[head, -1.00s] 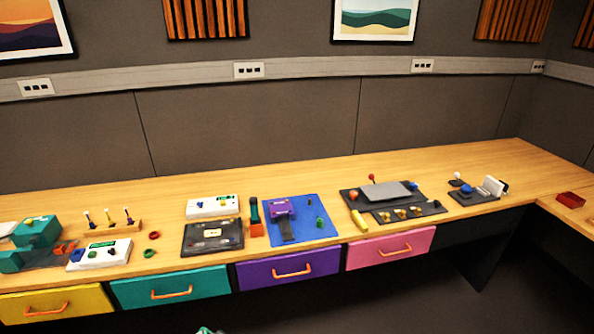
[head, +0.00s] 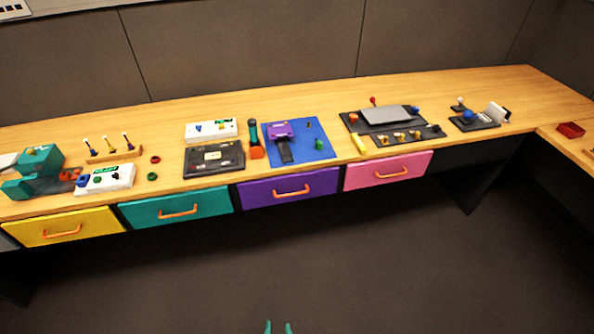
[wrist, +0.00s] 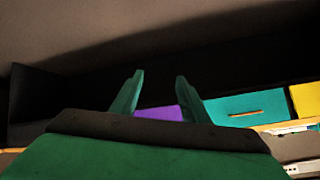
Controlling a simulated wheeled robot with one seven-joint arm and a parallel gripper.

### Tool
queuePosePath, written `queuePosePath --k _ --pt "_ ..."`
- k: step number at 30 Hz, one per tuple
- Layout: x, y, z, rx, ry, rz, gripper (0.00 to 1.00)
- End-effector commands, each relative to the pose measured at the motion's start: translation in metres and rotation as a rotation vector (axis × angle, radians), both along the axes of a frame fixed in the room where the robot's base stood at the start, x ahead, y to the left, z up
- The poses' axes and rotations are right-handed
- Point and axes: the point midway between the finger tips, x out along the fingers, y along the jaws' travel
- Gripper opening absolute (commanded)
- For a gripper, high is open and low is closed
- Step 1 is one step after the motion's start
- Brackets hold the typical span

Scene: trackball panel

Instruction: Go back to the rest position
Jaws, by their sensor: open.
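My gripper (head: 278,327) shows at the bottom edge of the head view, with only its two teal fingertips in the picture. The fingertips stand apart with nothing between them. In the wrist view my gripper (wrist: 158,97) is open and empty, its two teal fingers spread. It is in free space in front of the bench and touches nothing. A trackball panel with a blue ball (head: 468,116) sits at the right of the bench, well away from my gripper.
The wooden bench (head: 330,92) carries several panels and a blue mat (head: 318,146). Yellow (head: 60,227), teal (head: 175,208), purple (head: 288,189) and pink (head: 388,171) drawers are shut below it. The floor (head: 370,260) in front is clear.

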Motion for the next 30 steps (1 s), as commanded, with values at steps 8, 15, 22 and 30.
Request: queuePosePath --k 8,15,22,30 --pt "-0.08 -0.029 0.069 -0.066 -0.138 0.028 0.42" --pt "-0.136 -0.045 0.148 -0.141 -0.261 0.03 0.42" --pt "-0.173 -0.055 0.227 -0.221 -0.366 0.014 0.42" --pt "-0.187 -0.061 0.27 -0.269 -0.421 0.0 0.42"
